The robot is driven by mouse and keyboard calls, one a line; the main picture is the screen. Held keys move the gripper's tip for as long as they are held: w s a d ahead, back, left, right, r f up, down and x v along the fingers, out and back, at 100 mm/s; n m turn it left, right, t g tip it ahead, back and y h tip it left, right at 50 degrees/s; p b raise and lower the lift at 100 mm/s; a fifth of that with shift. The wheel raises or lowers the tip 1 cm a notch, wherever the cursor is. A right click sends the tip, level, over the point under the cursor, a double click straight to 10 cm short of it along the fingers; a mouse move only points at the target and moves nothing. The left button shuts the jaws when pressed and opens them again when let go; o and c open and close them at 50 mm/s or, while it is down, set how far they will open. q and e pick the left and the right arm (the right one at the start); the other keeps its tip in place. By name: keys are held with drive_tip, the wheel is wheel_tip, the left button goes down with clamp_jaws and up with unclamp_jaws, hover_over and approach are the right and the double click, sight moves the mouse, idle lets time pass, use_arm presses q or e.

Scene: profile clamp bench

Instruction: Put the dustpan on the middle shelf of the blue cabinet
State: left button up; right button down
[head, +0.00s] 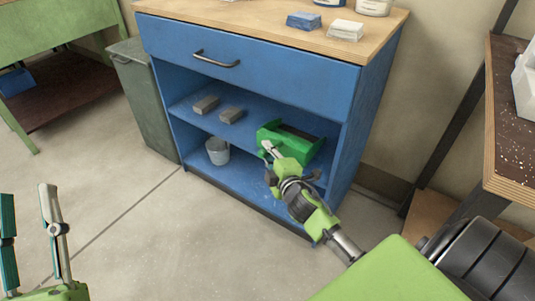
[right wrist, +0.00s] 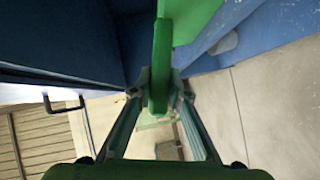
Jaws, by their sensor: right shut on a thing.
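The green dustpan (head: 312,146) is at the right part of the middle shelf (head: 184,105) of the blue cabinet (head: 355,125). I cannot tell whether its underside touches the shelf. My right gripper (head: 268,152) is in front of the cabinet opening, shut on the dustpan's handle. In the right wrist view the green handle (right wrist: 160,60) stands between the fingertips (right wrist: 161,90), and part of the pan shows above it. My left gripper (head: 30,228) is open and empty, low at the left, away from the cabinet.
Two grey blocks (head: 206,104) lie on the middle shelf left of the dustpan. A grey bucket (head: 217,152) stands on the bottom shelf. A closed drawer (head: 240,62) with a handle is above. A grey-green bin (head: 142,98) stands left, and a workbench (head: 505,110) stands right.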

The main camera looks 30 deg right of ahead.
drive_tip(key=shift+r, duration=0.1)
drive_tip(key=c, duration=1.9)
unclamp_jaws()
